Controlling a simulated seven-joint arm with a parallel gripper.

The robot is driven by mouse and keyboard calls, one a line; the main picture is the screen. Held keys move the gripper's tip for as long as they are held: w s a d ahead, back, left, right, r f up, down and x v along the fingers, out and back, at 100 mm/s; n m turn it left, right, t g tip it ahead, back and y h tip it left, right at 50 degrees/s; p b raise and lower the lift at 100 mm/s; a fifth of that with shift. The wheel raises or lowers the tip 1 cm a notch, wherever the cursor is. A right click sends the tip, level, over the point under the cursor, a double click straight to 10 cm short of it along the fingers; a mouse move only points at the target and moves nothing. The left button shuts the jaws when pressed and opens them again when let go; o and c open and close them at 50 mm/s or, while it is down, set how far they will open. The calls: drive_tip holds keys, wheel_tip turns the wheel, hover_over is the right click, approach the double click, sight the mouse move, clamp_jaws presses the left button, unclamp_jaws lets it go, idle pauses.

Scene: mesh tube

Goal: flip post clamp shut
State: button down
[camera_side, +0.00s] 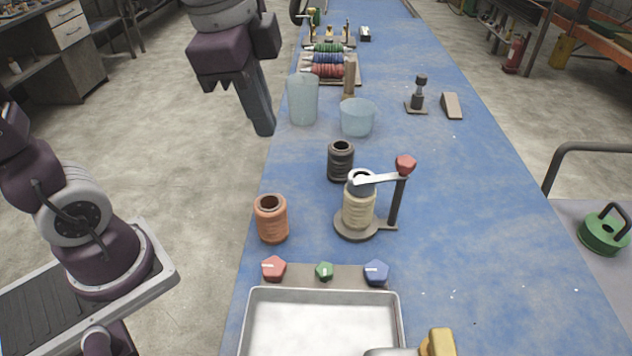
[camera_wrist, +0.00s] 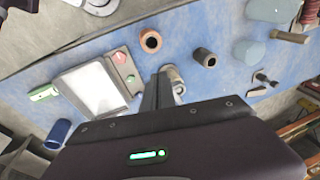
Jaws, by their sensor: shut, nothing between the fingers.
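The post clamp (camera_side: 397,200) stands mid-table: a dark upright post on a round base, with a red knob (camera_side: 405,164) at its top. A pale metal arm (camera_side: 385,180) reaches left from the post over a beige ribbed tube (camera_side: 359,207) standing on the base. Whether the arm presses on the tube cannot be told. My gripper (camera_side: 264,132) is shut and empty, pointing down near the table's left edge, up and left of the clamp in the side view. In the wrist view my fingers (camera_wrist: 164,74) cover much of the clamp; the tube's pale top (camera_wrist: 173,72) shows beside them.
An orange ribbed tube (camera_side: 271,219) and a dark ribbed tube (camera_side: 340,161) stand near the clamp. Red, green and blue knobs (camera_side: 324,271) and a metal tray (camera_side: 320,322) lie in front. Translucent cups (camera_side: 357,119) stand behind. The table right of the clamp is clear.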

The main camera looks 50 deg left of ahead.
drive_tip(key=s+a+f+n+t, duration=0.25)
drive_tip(key=s+a+n, duration=0.25)
drive_tip(key=s+n, duration=0.4)
drive_tip(key=w+d+r+m+g+y, duration=0.1)
drive_tip(key=w+d+r+m, duration=0.25)
drive_tip(key=w+m, duration=0.25)
drive_tip(key=w+d+r+m+g, duration=0.1)
drive_tip(key=w+d+r+m, duration=0.1)
drive_tip(key=w+d+m, duration=0.3)
drive_tip(key=w+d+f+m+g+y, duration=0.1)
drive_tip(key=w+d+f+m, duration=0.2)
drive_tip(key=d+m, duration=0.35)
drive_tip(key=w+d+f+m+y, duration=0.2)
drive_tip(key=w+d+m, duration=0.2)
drive_tip(key=d+m, duration=0.3)
drive_tip(key=w+a+f+n, duration=0.1)
drive_tip(key=w+a+f, duration=0.2)
drive_tip(key=a+f, duration=0.3)
wheel_tip(320, 180, down, 3)
drive_tip(key=shift+w+f, duration=0.15)
drive_tip(key=shift+w, duration=0.05)
